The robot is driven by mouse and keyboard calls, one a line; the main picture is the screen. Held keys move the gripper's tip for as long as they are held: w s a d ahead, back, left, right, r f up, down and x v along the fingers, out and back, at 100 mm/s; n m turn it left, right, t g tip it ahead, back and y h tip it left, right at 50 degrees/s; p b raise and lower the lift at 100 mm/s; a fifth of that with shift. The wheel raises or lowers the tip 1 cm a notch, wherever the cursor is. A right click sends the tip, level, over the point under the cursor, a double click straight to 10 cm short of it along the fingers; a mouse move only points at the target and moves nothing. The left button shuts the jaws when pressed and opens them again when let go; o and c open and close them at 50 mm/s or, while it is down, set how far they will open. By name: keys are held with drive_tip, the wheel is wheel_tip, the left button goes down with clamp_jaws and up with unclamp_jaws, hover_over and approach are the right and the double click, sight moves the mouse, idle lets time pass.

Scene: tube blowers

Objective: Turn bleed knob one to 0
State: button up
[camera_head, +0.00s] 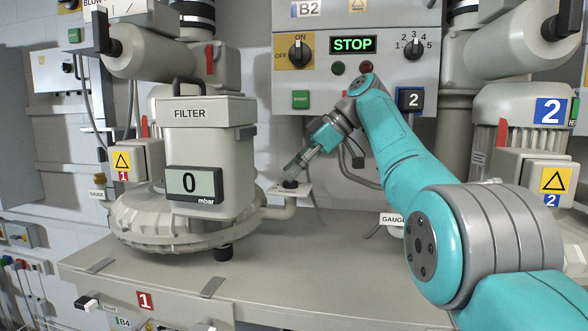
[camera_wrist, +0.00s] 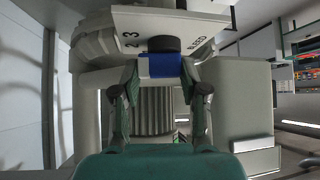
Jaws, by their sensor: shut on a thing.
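The bleed knob (camera_wrist: 164,43) is dark with a blue block-shaped part. It sits at a pale plate (camera_wrist: 118,28) marked with a 2, a 3 and partly readable letters. In the head view the small plate (camera_head: 284,191) is on a pipe right of the filter. My gripper (camera_head: 292,172) reaches down to the knob from the upper right. In the wrist view my gripper (camera_wrist: 163,66) has its fingers on both sides of the blue part, shut on it. The knob's setting cannot be read.
The filter housing (camera_head: 205,145) with a "0 mbar" display (camera_head: 194,184) stands close on the left. A control panel (camera_head: 345,75) showing STOP is behind. A second blower (camera_head: 520,115) is at right. The bench top (camera_head: 300,245) in front is mostly clear.

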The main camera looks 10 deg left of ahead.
drive_tip(key=shift+w+d, duration=0.1)
drive_tip(key=o, duration=1.1)
drive_tip(key=shift+o, duration=0.2)
drive_tip(key=shift+w+m, duration=0.1)
drive_tip(key=shift+m, duration=0.3)
drive_tip(key=shift+m+t, duration=0.6)
drive_tip(key=shift+t, duration=0.1)
